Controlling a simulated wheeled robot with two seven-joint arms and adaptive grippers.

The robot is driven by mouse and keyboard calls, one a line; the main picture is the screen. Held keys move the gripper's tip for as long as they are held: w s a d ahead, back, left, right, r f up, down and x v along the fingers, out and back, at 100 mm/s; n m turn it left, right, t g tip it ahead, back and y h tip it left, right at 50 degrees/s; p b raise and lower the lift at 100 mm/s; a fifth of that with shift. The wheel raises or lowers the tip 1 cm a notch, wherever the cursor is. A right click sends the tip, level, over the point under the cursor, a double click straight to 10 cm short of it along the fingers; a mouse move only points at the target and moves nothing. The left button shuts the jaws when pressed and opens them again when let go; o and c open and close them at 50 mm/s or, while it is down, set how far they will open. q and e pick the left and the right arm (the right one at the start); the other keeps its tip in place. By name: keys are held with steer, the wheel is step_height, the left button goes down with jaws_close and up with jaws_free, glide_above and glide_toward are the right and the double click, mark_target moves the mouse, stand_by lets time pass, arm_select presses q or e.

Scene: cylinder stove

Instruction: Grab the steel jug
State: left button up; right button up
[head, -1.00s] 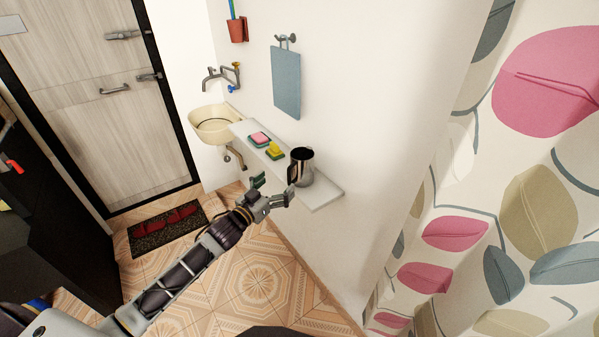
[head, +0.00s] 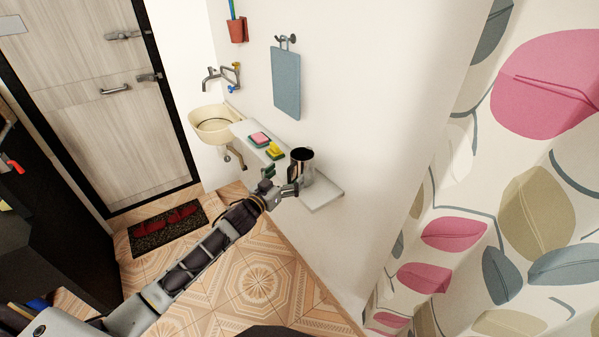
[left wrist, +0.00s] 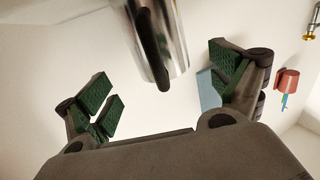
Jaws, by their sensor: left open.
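The steel jug (head: 303,164) stands upright on a narrow white wall shelf (head: 322,194), near the shelf's right end. My left gripper (head: 281,180) is open at the shelf's front edge, just left of and below the jug. In the left wrist view the jug (left wrist: 165,35) shows at the top with its dark handle, in the space between the spread green-padded fingers of the gripper (left wrist: 165,95). My right gripper is not in view.
Pink and yellow sponges (head: 259,139) lie on the shelf left of the jug. A cream basin (head: 215,124) is beyond them. A leaf-patterned curtain (head: 500,200) fills the right side.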

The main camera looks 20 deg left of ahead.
mark_target(295, 167)
arm_select(q)
steer(key=shift+x, duration=1.55)
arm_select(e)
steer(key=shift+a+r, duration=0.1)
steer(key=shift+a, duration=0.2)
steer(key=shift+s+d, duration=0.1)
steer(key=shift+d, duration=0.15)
arm_select(q)
steer(key=shift+w, duration=0.1)
steer(key=shift+p+x, duration=0.3)
steer(key=shift+x, duration=0.5)
steer(key=shift+w+d, duration=0.1)
steer(key=shift+w, duration=0.2)
steer(key=shift+x, duration=0.95)
steer(key=shift+w+d+f, duration=0.1)
steer(key=shift+w, duration=0.25)
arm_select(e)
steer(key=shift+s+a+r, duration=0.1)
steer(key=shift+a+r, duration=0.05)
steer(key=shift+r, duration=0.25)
